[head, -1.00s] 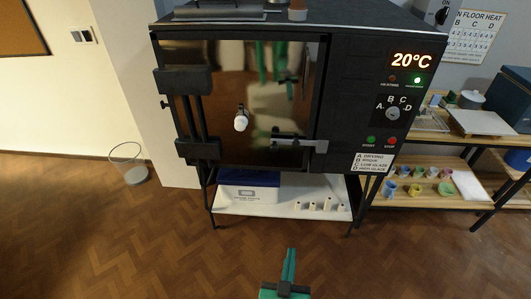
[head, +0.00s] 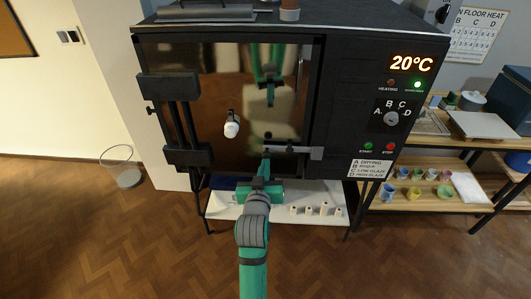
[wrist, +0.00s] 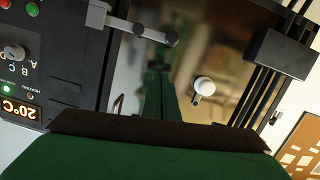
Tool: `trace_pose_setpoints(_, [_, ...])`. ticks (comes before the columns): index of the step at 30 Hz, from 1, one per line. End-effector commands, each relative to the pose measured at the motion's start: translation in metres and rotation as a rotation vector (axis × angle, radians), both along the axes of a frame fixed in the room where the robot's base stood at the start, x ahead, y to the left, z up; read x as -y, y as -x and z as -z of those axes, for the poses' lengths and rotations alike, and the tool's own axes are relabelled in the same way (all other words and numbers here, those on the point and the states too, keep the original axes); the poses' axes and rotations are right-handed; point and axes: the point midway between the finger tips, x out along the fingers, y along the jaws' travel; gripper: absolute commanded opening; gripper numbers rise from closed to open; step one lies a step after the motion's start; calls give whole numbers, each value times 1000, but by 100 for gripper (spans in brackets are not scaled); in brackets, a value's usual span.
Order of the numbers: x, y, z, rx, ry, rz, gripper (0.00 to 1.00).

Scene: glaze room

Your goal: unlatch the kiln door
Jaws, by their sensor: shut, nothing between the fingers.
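The black kiln (head: 340,100) has a shut door with a shiny, mirror-like front (head: 215,75). The latch bar (head: 300,151) lies level across the door's lower right edge; it also shows in the wrist view (wrist: 135,27). A white knob (head: 231,129) sits on the door left of the latch, also in the wrist view (wrist: 204,87). My gripper (head: 266,158) is shut and empty, in front of the door by the latch bar's left end. Its green fingers (wrist: 157,97) point at the door. I cannot tell whether they touch the latch.
Hinges (head: 168,86) are on the door's left. The control panel (head: 385,115) reads 20°C. Below the kiln, a white shelf (head: 225,213) bears several small white pieces (head: 309,210). A wooden rack (head: 420,207) with small colored pots stands right. A wire basket (head: 128,178) stands left.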

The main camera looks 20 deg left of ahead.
Motion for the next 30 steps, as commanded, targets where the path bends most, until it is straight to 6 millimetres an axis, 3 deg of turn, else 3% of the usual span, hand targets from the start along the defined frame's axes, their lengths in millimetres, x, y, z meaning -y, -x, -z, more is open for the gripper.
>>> trace_pose_setpoints(6, [-24, 1, -8, 0, -2, -29, 0])
trace_pose_setpoints(17, [-29, 0, -7, 0, -2, -36, 0])
trace_pose_setpoints(23, [-34, -23, -4, 0, -3, -34, 0])
trace_pose_setpoints(30, [-45, -67, 4, 0, -4, -32, 0])
